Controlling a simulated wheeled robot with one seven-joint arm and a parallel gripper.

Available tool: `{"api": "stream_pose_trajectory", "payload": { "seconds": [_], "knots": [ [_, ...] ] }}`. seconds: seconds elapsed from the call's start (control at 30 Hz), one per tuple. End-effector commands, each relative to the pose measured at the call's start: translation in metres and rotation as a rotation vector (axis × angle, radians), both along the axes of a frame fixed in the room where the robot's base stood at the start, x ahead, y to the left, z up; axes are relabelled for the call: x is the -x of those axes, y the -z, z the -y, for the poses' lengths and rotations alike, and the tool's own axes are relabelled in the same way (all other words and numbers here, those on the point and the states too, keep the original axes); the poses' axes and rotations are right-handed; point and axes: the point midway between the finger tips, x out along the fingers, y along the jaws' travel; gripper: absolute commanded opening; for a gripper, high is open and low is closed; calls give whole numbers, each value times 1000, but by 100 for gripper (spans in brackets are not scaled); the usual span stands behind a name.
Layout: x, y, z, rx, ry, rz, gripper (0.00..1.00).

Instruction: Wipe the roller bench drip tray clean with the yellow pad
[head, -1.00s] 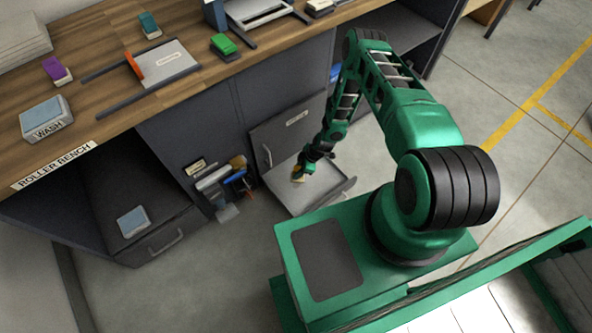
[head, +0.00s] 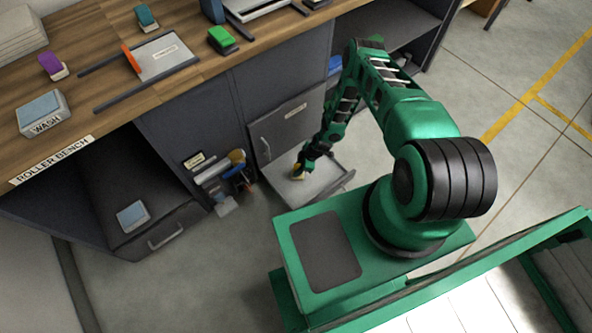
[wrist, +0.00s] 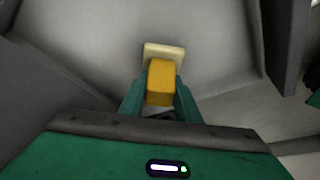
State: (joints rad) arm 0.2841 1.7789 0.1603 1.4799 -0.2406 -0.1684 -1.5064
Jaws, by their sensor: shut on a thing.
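The yellow pad (wrist: 161,82) has a yellow grip block and a cream sole. My gripper (wrist: 160,103) is shut on the block, with one green finger on each side. In the head view the pad (head: 298,170) is over the left part of the drip tray (head: 322,186), low at its floor. I cannot tell for sure whether the sole touches it. The tray is a shallow grey pull-out under the bench, and it fills much of the wrist view (wrist: 205,50). The tray floor in front of the pad looks plain pale grey; the part beneath the pad and gripper is hidden.
The roller bench (head: 75,95) carries a wash box (head: 42,113), a green block (head: 221,40) and a purple block (head: 53,66). A grey panel (head: 288,127) stands behind the tray. Tools (head: 225,175) hang left of it. A blue-topped box (head: 132,215) sits in the lower left drawer.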

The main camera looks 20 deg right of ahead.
Motion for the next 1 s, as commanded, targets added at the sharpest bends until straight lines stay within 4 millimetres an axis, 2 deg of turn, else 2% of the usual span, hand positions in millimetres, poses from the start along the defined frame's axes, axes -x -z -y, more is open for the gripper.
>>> {"api": "stream_pose_trajectory", "payload": {
  "seconds": [1.0],
  "knots": [
    [0, 13, -1, -1, -1, 1, 2]
  ]
}}
